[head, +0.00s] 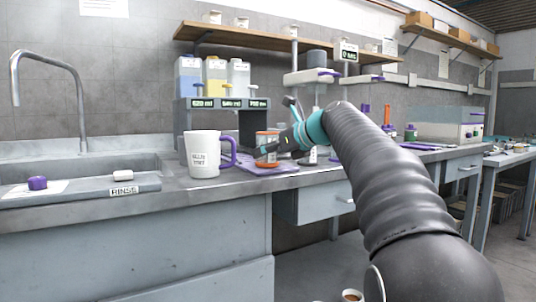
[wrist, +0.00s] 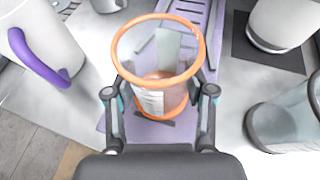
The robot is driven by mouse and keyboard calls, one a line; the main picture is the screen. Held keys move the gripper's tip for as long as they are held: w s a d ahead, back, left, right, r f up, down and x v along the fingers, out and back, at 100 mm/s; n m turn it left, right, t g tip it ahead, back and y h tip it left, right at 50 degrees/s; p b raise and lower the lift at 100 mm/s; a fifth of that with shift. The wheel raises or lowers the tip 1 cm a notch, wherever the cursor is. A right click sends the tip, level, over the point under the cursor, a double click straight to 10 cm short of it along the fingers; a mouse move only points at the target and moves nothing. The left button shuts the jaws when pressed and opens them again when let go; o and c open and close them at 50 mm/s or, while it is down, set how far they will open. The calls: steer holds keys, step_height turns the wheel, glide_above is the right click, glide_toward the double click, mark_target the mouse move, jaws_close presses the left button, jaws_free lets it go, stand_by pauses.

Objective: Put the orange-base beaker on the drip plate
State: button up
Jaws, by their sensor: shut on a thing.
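The orange-base beaker (wrist: 155,100) is clear, with an orange rim, an orange base ring and a pale label. In the wrist view my gripper (wrist: 160,92) is shut on it, one finger on each side. It looks upright. In the head view the beaker (head: 266,147) is at the end of my arm, and my gripper (head: 290,143) reaches it from the right, partly hiding it. A purple slotted plate (wrist: 189,12), which looks like the drip plate, lies under and beyond the beaker. It also shows in the head view (head: 284,170). I cannot tell whether the base touches it.
A white mug (head: 202,155) with a purple handle stands close left of the beaker. In the wrist view a clear glass vessel (wrist: 283,125) and a white container on a dark mat (wrist: 262,50) stand to the right. A dispenser rack (head: 226,103) stands behind. The sink is far left.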

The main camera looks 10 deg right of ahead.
steer(key=o, duration=1.2)
steer(key=shift+f, duration=0.1)
steer(key=shift+r, duration=0.2)
steer(key=p+v, duration=0.1)
steer(key=v, duration=1.1)
